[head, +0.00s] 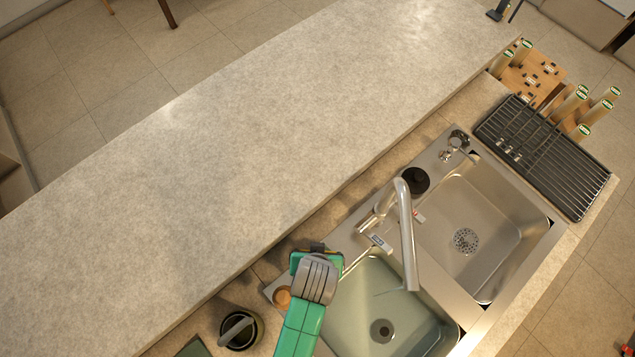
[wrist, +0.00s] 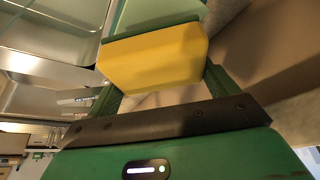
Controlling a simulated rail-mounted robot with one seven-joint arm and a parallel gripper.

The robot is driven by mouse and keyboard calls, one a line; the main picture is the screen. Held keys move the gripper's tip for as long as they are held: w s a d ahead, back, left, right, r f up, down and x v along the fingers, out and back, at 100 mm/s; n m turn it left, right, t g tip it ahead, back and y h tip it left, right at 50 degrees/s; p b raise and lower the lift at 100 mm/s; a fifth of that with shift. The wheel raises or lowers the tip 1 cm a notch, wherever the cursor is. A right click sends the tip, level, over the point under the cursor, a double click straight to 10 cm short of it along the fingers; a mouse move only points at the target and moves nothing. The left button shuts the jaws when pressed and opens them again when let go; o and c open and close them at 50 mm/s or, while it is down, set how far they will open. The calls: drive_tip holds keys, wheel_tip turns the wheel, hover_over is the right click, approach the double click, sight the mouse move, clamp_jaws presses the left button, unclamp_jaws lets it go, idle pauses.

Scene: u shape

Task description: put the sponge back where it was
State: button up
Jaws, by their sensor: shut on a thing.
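The yellow sponge (wrist: 150,62) with a dark green edge sits between the two green fingers of my gripper (wrist: 158,76) in the wrist view. My gripper is shut on it. In the head view my gripper is mostly hidden under my grey and green wrist, at the back left corner of the left sink basin (head: 400,302). The sponge cannot be made out in the head view. The metal basins (wrist: 75,45) show beyond the sponge in the wrist view.
A tall faucet (head: 407,235) stands right of my wrist, between the basins. A black cup (head: 416,181), a small round brown item (head: 283,297) and a dark pot (head: 252,331) are nearby. A black drying rack (head: 560,165) stands at right. The long counter (head: 200,160) is clear.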

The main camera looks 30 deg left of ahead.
drive_tip(key=shift+s+d+f, duration=0.1)
drive_tip(key=shift+s+f, duration=0.1)
drive_tip(key=shift+f, duration=0.8)
drive_tip(key=o, duration=0.7)
drive_tip(key=shift+f, duration=0.1)
drive_tip(key=v, duration=1.2)
drive_tip(key=shift+p, duration=0.35)
